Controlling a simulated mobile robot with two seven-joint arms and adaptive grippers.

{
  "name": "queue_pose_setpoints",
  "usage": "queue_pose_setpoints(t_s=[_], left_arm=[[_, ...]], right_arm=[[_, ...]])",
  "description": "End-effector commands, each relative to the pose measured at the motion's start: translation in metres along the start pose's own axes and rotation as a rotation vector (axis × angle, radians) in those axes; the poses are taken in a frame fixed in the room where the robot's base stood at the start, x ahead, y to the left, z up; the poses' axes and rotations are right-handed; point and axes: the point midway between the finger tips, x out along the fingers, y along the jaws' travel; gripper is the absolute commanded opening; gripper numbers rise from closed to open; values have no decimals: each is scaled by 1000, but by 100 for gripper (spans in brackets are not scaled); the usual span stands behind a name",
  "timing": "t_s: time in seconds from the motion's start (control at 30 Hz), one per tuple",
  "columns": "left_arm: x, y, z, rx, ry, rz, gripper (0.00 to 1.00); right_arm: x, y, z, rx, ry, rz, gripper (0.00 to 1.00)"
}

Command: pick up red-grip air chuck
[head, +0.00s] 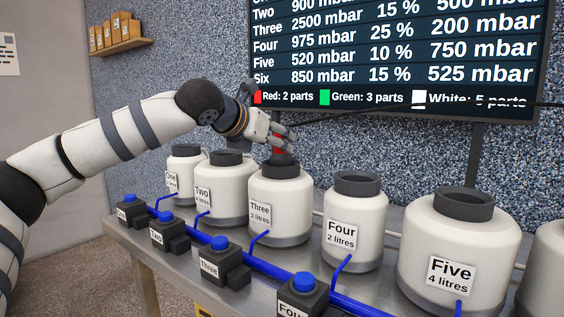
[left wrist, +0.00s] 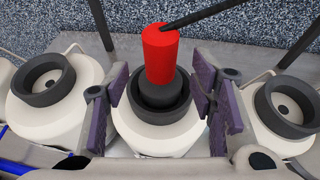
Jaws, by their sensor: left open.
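The red-grip air chuck (head: 277,150) stands upright at the mouth of the white tank labelled Three (head: 279,195). In the left wrist view its red cylinder (left wrist: 160,53) rises from a dark lower part inside the tank's black collar. A black hose (left wrist: 215,13) runs off from its top to the right. My left gripper (head: 270,133) is above tank Three. In the left wrist view the left gripper (left wrist: 162,100) is open, with purple pads on either side of the chuck and gaps between. My right gripper is not in view.
Tanks Two (head: 220,187) and Four (head: 352,215) stand close on either side. Tanks One and Five (head: 455,245) are further along the metal bench. Black valve blocks with blue knobs and a blue pipe (head: 262,267) run along the front. A screen (head: 400,50) hangs behind.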

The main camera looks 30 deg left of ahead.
Motion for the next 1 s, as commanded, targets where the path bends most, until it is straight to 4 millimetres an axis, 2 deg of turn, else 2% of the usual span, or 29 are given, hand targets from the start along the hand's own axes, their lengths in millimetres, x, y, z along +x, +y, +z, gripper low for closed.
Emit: queue_pose_setpoints(t_s=[0.1,0.2,0.47,0.6,0.7,1.0], left_arm=[[25,-1,2,0,3,0,51],[38,0,4,1,0,1,51],[43,0,4,2,-2,0,51],[42,0,4,2,-1,0,19],[43,0,3,2,-1,1,0],[42,0,4,3,-1,1,0]], right_arm=[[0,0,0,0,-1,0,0],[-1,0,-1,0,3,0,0],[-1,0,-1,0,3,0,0],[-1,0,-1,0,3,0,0],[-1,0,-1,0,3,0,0],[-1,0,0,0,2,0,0]])
